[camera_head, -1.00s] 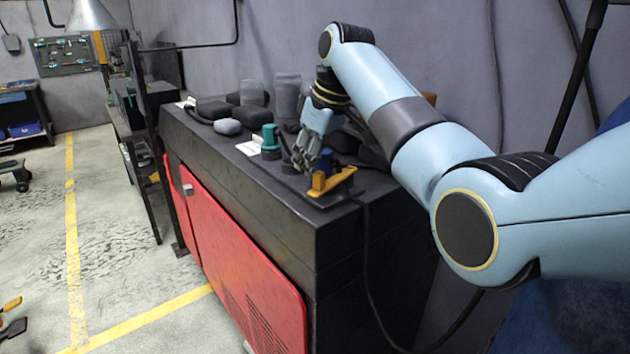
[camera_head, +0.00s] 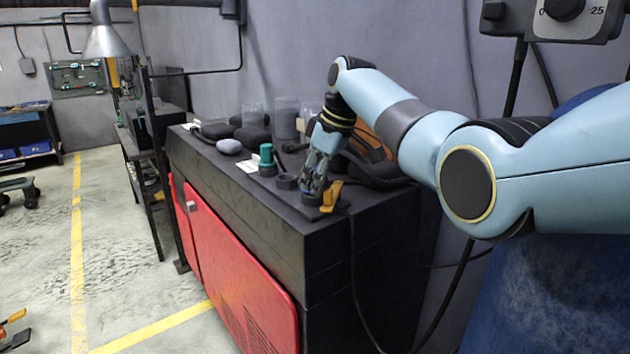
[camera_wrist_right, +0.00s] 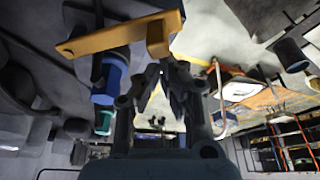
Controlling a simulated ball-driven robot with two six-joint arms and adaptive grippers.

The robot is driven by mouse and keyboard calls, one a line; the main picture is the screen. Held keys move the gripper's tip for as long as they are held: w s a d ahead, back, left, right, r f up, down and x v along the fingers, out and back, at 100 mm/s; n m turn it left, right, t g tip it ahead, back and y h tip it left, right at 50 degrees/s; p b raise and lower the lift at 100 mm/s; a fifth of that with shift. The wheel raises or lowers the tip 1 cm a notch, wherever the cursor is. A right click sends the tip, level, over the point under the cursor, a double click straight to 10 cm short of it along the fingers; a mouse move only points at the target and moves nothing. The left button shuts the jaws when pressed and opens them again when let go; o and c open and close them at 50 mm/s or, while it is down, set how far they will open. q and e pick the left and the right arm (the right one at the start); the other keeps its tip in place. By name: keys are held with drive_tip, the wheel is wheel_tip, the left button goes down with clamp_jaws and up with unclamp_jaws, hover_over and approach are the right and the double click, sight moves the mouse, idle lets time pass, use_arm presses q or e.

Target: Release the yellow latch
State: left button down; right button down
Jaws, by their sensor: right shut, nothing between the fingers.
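The yellow latch (camera_head: 331,194) sits at the near end of the black cabinet's top. In the right wrist view the latch (camera_wrist_right: 112,38) is a yellow bar with a short block at one end. My right gripper (camera_head: 310,188) is shut and empty, pointing down right beside the latch, on its left in the head view. In the right wrist view the fingertips (camera_wrist_right: 163,72) are close below the latch's block; I cannot tell whether they touch it. A blue cylinder (camera_wrist_right: 110,84) is under the bar there. My left gripper is not in view.
The black cabinet (camera_head: 270,215) has red doors (camera_head: 235,265). A green-topped piece (camera_head: 266,156), dark rounded parts (camera_head: 252,137) and clear jars (camera_head: 286,118) crowd its top. A black cable (camera_head: 352,270) hangs over the near edge. Floor at left is mostly open.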

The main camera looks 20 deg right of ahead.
drive_tip(key=shift+w+a+b, duration=0.1)
drive_tip(key=shift+w+b, duration=0.7)
drive_tip(key=shift+b, duration=0.1)
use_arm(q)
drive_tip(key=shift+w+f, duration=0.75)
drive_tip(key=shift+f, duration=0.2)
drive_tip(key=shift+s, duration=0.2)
use_arm(e)
drive_tip(key=shift+a, duration=0.1)
